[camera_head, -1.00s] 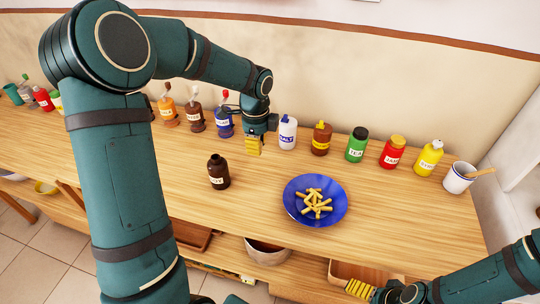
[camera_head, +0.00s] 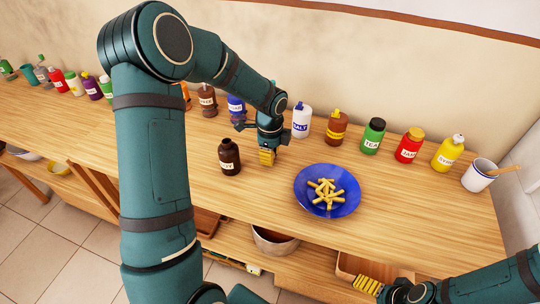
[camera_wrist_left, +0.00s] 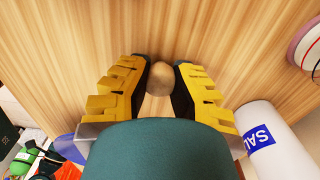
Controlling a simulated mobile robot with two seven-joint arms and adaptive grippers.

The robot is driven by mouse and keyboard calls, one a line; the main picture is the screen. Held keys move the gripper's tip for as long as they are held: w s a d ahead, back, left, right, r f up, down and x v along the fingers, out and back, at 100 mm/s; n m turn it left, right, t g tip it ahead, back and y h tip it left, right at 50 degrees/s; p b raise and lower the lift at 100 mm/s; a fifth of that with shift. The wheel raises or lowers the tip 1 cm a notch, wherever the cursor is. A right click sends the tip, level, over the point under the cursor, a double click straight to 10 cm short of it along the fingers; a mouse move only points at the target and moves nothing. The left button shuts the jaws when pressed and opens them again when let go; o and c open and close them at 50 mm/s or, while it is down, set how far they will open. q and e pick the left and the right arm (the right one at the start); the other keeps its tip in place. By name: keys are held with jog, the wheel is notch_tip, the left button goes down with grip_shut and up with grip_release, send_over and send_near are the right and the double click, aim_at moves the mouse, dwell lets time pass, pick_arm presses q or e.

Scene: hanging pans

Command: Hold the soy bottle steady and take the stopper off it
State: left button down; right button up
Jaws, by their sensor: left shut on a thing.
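The soy bottle (camera_head: 230,161) is small and dark brown with a pale label. It stands upright on the counter in the head view, and its mouth shows no stopper. My left gripper (camera_head: 267,157) is just to the right of the bottle, apart from it, pointing down. In the left wrist view its yellow-and-black fingers (camera_wrist_left: 160,82) are shut on a round tan cork stopper (camera_wrist_left: 160,76), with wooden counter behind. My right gripper (camera_head: 368,284) is low at the right, away from the bottle, by the counter's front. Its finger gap is unclear.
A blue plate (camera_head: 301,200) of yellow-tan sticks lies right of the left gripper. A row of bottles, including the salt bottle (camera_head: 301,123), lines the back, with a white mug (camera_head: 478,178) at the right end. Bare counter lies around the soy bottle.

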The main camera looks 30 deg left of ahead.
pick_arm(q)
jog(key=shift+f, duration=0.15)
jog(key=c, duration=1)
grip_release()
jog(key=shift+r, duration=0.2)
notch_tip(320, 180, up, 12)
jog(key=p, duration=0.3)
